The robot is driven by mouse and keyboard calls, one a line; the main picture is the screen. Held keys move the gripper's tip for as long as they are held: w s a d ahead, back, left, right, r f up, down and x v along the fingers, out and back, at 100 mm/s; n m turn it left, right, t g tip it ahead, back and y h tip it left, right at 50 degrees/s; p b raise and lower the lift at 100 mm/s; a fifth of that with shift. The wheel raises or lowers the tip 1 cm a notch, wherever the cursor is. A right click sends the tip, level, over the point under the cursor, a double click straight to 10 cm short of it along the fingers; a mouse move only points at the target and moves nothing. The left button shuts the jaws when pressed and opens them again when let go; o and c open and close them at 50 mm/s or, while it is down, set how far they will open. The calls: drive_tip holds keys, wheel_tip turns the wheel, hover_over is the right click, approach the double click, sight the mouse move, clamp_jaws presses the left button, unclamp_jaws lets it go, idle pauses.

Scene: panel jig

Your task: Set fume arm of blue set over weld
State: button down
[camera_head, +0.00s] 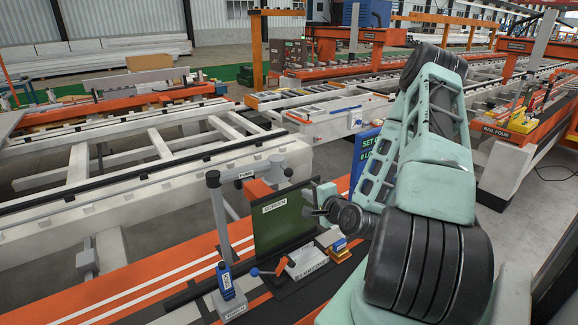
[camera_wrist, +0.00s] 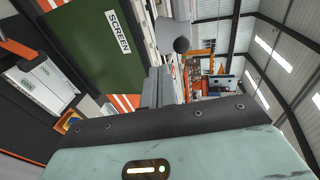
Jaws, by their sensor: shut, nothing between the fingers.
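The fume arm (camera_head: 221,222) is a grey post with a jointed horizontal boom marked FUME (camera_head: 245,174), standing left of the dark green screen (camera_head: 275,228). Its grey hood end (camera_head: 284,172) is above the screen's top edge. A blue part (camera_head: 225,281) is at the post's foot. My gripper (camera_head: 311,205) is shut and empty, just right of the screen's upper right edge. In the wrist view a grey rounded end (camera_wrist: 181,43), apparently the hood, is just beyond my fingers (camera_wrist: 161,84). Contact cannot be told. The weld itself cannot be made out.
A blue sign (camera_head: 363,155) stands partly behind my arm. White rail frames (camera_head: 150,170) lie behind.

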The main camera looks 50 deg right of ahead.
sight(283, 179)
drive_tip(key=b+x, duration=0.2)
drive_tip(key=b, duration=0.3)
drive_tip(key=d+b+x, duration=0.1)
drive_tip(key=b+x, duration=0.1)
drive_tip(key=b, duration=0.2)
drive_tip(key=shift+b, duration=0.4)
drive_tip(key=shift+w+f+b, duration=0.1)
drive_tip(key=shift+w+b, duration=0.2)
drive_tip(key=shift+b, duration=0.85)
drive_tip(key=p+x, duration=0.1)
drive_tip(key=x, duration=0.1)
drive_tip(key=p+x, duration=0.1)
drive_tip(key=x, duration=0.2)
drive_tip(key=p+x, duration=0.1)
drive_tip(key=x, duration=0.1)
drive_tip(key=shift+w+d+r+p, duration=0.25)
drive_tip(key=shift+w+p, duration=0.1)
drive_tip(key=shift+w, duration=0.15)
drive_tip(key=shift+w+d+f, duration=0.15)
drive_tip(key=shift+w+f, duration=0.1)
drive_tip(key=shift+w, duration=0.2)
